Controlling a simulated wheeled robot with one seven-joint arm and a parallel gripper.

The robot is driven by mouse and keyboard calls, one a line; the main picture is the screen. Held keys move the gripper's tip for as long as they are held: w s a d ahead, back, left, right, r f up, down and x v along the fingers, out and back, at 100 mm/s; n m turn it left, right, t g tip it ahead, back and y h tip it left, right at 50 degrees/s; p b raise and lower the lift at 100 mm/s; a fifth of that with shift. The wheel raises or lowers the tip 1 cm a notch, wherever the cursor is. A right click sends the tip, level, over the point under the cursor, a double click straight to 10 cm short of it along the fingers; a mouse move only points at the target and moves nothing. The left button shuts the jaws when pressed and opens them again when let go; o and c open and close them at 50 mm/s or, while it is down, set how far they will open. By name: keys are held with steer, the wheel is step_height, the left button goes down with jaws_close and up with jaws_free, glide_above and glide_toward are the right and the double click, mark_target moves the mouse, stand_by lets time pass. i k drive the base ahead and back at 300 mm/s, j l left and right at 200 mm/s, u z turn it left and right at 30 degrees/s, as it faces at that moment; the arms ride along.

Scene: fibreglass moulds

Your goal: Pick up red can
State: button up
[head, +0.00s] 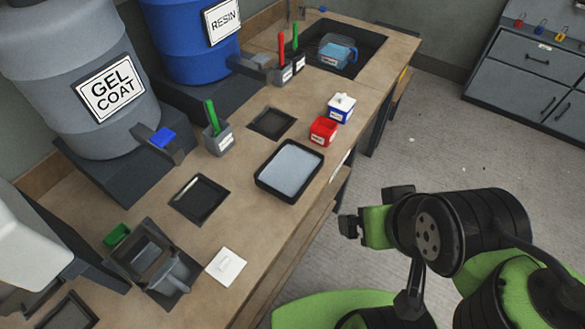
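A small red can (323,130) with a white label stands upright on the wooden bench near its front edge. It is beside a blue and white container (341,107) and just behind the far end of a black tray (262,184). My gripper (352,226) is at the end of my green and black arm, off the front of the bench over the floor. It is well apart from the can. The view is too small and angled to tell how far the fingers are parted. I see nothing held in it.
A grey GEL COAT drum (70,75) and a blue RESIN drum (190,45) stand along the back. A grey drawer cabinet (535,60) is at the far right. The floor (420,130) between is clear.

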mark_target(323, 130)
steer(key=i+l+u, duration=0.1)
steer(key=u, duration=0.3)
steer(key=i+l+u, duration=0.1)
steer(key=l+u, duration=0.15)
steer(key=u, duration=0.2)
steer(key=l+u, duration=0.25)
steer(key=u, duration=0.15)
steer(key=i+l+u, duration=0.1)
steer(key=l+u, duration=0.15)
steer(key=u, duration=0.2)
